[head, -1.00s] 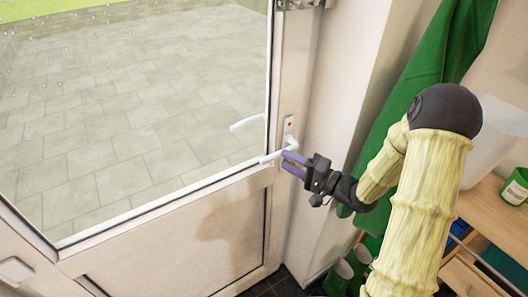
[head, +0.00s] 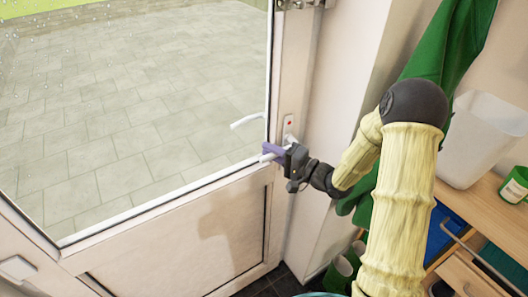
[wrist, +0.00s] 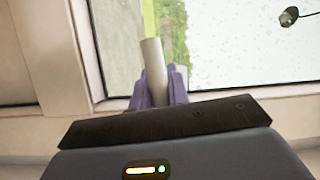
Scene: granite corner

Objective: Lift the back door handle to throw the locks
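The back door handle is a white lever (head: 267,158) on the inner face of the white door. My gripper (head: 274,153) is at the lever, with one purple finger just above it in the head view. In the wrist view the pale lever (wrist: 153,62) passes between the two purple fingers (wrist: 160,88), which look closed against its sides. The lever's tip sticks out beyond them. My gripper hides most of the lever and its pivot in the head view. The lock plate (head: 289,127) with a red dot shows above it.
A second white lever (head: 247,121) shows through the glass, outside. A green cloth (head: 448,45) hangs on the wall behind my arm. A wooden shelf (head: 495,215) at the right holds a translucent bin (head: 481,140) and a green pot (head: 515,186).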

